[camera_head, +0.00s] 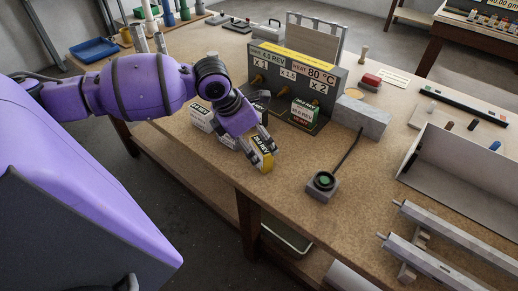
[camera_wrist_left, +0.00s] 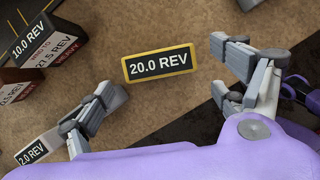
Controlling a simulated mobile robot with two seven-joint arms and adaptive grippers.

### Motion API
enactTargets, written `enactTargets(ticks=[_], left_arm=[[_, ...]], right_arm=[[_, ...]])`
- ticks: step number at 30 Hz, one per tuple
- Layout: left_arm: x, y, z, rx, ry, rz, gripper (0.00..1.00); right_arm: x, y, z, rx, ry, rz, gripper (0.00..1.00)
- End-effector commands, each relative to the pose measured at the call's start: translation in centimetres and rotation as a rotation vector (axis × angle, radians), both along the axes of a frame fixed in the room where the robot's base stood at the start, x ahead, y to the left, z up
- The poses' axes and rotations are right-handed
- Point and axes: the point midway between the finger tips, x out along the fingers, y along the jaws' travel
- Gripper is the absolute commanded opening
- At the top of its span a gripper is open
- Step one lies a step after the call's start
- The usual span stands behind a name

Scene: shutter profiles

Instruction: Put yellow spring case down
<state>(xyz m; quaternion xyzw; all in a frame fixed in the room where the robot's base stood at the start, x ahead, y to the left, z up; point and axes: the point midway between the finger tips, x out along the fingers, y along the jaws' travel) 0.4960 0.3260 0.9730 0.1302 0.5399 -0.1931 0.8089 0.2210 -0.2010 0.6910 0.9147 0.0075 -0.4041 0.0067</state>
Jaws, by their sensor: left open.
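The yellow spring case (camera_head: 264,161), labelled 20.0 REV, stands on the wooden workbench near its front edge. In the left wrist view the yellow spring case (camera_wrist_left: 158,65) lies between the spread fingers, its label facing the camera. My left gripper (camera_head: 257,148) is low over the case in the head view. In the wrist view my left gripper (camera_wrist_left: 166,76) is open, with bench showing between each finger and the case. Its fingers partly hide the case in the head view. My right gripper is in neither view.
White cases (camera_head: 201,116) stand left of the gripper. A grey fixture (camera_head: 291,82) with a green-and-white case (camera_head: 303,113) stands behind it. The workbench (camera_head: 285,193) is clear between the yellow case and that box.

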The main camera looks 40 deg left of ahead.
Motion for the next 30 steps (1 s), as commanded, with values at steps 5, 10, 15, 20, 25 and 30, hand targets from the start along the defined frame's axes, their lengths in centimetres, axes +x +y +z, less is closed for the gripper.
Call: enactTargets(ticks=[5,10,15,20,25,30], left_arm=[[-1.3,0.7,3.6,0.004,-0.002,0.000,0.89],[-2.0,1.0,5.5,0.001,-0.001,-0.001,0.89],[-2.2,1.1,5.9,-0.001,0.000,0.000,0.89],[-2.2,1.1,5.9,0.000,0.001,0.000,0.89],[-2.2,1.1,5.9,0.000,0.001,0.000,0.89],[-2.2,1.1,5.9,-0.001,0.000,0.000,0.89]], right_arm=[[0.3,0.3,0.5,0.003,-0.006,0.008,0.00],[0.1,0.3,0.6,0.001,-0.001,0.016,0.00],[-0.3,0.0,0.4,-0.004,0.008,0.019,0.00],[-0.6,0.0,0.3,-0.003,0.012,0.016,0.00],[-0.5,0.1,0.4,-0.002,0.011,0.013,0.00],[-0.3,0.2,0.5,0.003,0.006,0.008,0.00]])
